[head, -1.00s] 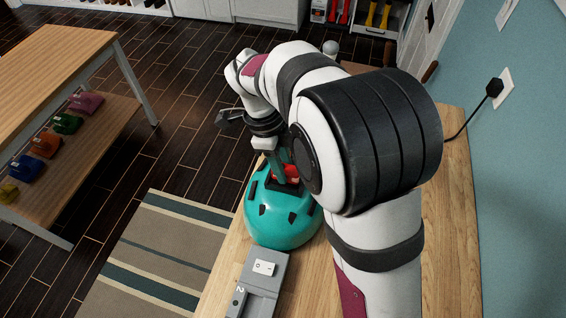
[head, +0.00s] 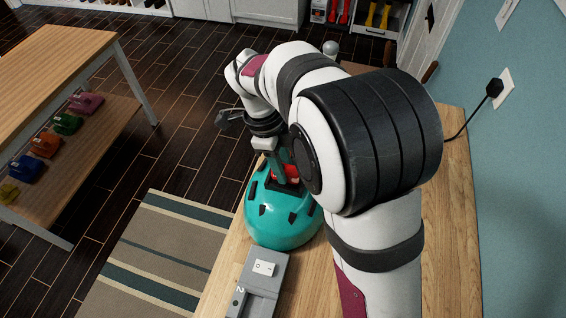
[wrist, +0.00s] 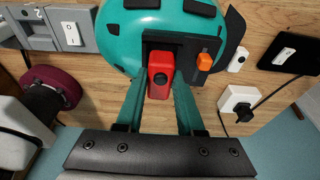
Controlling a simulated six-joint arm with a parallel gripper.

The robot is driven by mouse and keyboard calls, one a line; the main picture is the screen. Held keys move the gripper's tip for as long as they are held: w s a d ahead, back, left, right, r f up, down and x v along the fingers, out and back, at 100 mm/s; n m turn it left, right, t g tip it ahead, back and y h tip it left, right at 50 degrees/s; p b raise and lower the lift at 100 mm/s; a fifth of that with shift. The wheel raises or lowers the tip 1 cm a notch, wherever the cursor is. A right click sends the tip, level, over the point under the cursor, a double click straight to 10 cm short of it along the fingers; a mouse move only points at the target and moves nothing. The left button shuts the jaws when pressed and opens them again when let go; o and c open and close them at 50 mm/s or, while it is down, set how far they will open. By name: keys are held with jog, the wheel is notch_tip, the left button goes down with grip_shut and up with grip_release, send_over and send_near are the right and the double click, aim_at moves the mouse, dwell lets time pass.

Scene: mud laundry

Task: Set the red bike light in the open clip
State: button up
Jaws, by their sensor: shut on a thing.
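The red bike light (wrist: 160,75) is held between the two teal fingers of my gripper (wrist: 160,90), one finger on each side. A dark button shows on its near face. It is over the black mount, the clip (wrist: 185,42), on the teal helmet (wrist: 120,35). An orange latch (wrist: 207,62) is at the clip's right side. I cannot tell whether the light is seated in the clip or just above it. In the head view, my gripper (head: 283,172) points down at the helmet (head: 283,222), with a little red of the light (head: 290,171) showing. My arm partly hides this area.
A grey block (head: 258,285) with a white switch (head: 264,268) lies on the wooden bench (head: 445,230) near the helmet. The wrist view shows a small white device (wrist: 238,58), a black device (wrist: 285,55) and a white plug (wrist: 238,103) to the right.

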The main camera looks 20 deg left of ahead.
jog(key=shift+f, duration=0.65)
dwell(1.4)
jog(key=o, duration=1.1)
jog(key=shift+c, duration=0.2)
jog(key=c, duration=0.3)
jog(key=shift+r, duration=0.1)
jog(key=shift+d+v, duration=0.3)
jog(key=shift+v, duration=1)
jog(key=shift+d+v, duration=0.3)
jog(key=shift+v, duration=0.95)
jog(key=shift+d+v, duration=0.25)
jog(key=shift+v, duration=1.05)
jog(key=shift+r, duration=0.2)
